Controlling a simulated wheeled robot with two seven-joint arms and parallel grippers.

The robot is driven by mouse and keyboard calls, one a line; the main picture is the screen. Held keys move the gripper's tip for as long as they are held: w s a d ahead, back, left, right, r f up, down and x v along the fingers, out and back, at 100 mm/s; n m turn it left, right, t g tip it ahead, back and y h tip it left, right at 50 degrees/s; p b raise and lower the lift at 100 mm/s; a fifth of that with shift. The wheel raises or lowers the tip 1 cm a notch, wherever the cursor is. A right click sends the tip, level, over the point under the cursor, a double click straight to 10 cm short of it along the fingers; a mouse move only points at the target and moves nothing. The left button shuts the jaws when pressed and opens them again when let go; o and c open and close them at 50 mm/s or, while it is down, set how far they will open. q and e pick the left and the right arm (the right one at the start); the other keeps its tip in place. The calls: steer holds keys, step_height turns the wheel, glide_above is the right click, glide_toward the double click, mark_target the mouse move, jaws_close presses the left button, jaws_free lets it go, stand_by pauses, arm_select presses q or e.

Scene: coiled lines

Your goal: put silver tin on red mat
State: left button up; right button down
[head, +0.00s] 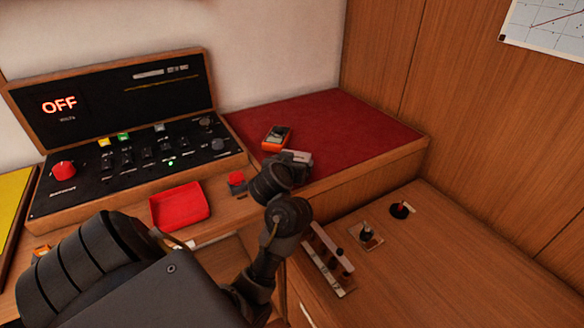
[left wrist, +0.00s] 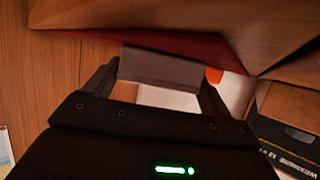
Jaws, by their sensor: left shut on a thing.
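The silver tin (head: 299,157) is a small grey block at the front edge of the red mat (head: 340,118). My left gripper (head: 288,163) is shut on it; its body hides part of the tin in the head view. In the left wrist view the tin (left wrist: 160,68) sits between the two fingers of the left gripper (left wrist: 158,85). The red mat also shows there as a dark red strip (left wrist: 196,46) beyond the tin. I cannot tell whether the tin touches the mat. My right gripper is not in view.
An orange device (head: 276,137) lies on the mat, just left of the tin. A control panel (head: 135,160), a red tray (head: 180,206) and a red button (head: 236,180) stand to the left. Switches (head: 366,235) are at the front right. The mat's right part is clear.

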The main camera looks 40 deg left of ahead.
arm_select(q)
steer(key=shift+r, duration=0.15)
steer(key=shift+f, duration=0.25)
steer(key=o, duration=0.9)
steer(key=shift+o, duration=0.2)
steer(key=shift+s+d+r+p, duration=0.1)
steer(key=shift+s+r+p, duration=0.05)
steer(key=shift+r+p, duration=0.3)
steer(key=p+v, duration=0.6)
steer(key=v, duration=0.2)
steer(key=shift+s+d+r, duration=0.1)
steer(key=shift+s+r, duration=0.05)
steer(key=shift+p+v, duration=0.75)
steer(key=shift+v, duration=0.3)
steer(key=shift+s+d, duration=0.25)
steer(key=shift+s, duration=0.25)
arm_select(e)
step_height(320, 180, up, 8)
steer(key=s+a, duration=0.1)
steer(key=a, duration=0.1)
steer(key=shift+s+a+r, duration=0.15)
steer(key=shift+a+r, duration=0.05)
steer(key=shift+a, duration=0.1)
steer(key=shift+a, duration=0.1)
